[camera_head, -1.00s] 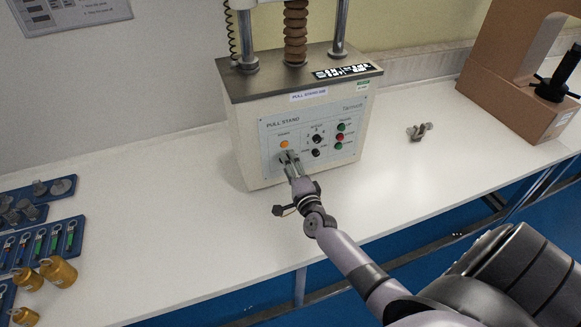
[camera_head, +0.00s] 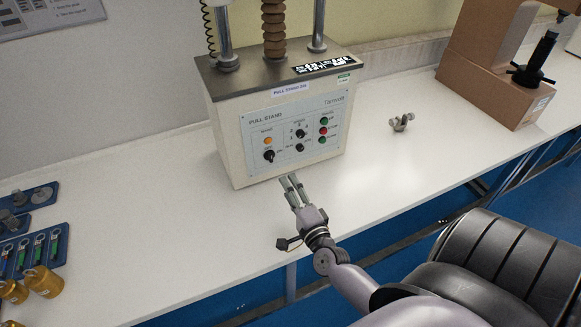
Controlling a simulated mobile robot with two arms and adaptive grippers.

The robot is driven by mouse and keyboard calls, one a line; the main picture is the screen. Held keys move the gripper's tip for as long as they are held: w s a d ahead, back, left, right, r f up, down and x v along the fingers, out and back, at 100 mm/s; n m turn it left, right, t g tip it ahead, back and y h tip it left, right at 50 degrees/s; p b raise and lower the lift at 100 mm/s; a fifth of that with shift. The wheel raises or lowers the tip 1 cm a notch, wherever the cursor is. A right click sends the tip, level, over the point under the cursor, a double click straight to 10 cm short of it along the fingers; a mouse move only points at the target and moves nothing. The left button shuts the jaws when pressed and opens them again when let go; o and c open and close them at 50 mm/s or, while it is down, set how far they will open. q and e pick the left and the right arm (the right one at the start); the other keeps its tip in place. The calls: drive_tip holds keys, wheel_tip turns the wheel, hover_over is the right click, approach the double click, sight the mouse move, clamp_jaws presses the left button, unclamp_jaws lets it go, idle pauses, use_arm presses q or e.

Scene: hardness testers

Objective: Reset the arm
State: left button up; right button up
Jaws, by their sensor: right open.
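My right gripper (camera_head: 291,183) is open and empty above the white bench, in front of the lower edge of the pull stand (camera_head: 232,150). It is apart from the stand's control panel (camera_head: 295,128). The panel shows a black rotary knob (camera_head: 268,156) at the lower left, an orange lamp above it, smaller black knobs in the middle and green and red buttons on the right. My right arm reaches in from the lower right. My left gripper is out of view.
A small metal fixture (camera_head: 401,122) lies on the bench (camera_head: 150,200) right of the stand. Blue trays (camera_head: 40,201) with metal parts and brass weights (camera_head: 42,281) are at the left. The bench between is clear.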

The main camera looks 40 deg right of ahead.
idle(0.3)
drive_tip(key=s+a+f+n+g+y, duration=0.1)
drive_tip(key=s+a+n+g+y, duration=0.3)
drive_tip(key=a+n, duration=0.45)
drive_tip(key=s+a+f+n+g+y, duration=0.1)
drive_tip(key=s+a+n+g+y, duration=0.25)
drive_tip(key=a+n, duration=0.45)
drive_tip(key=s+d+n+g+h, duration=0.25)
drive_tip(key=s+n+g, duration=0.4)
drive_tip(key=s, duration=0.85)
wheel_tip(320, 180, down, 29)
drive_tip(key=s+g, duration=0.1)
drive_tip(key=s, duration=0.1)
drive_tip(key=s+d+f+g+h, duration=0.1)
drive_tip(key=s+d+f, duration=0.1)
drive_tip(key=s+f, duration=1.2)
drive_tip(key=shift+s+d+g, duration=0.3)
drive_tip(key=shift+s+d, duration=0.1)
drive_tip(key=shift+s, duration=0.7)
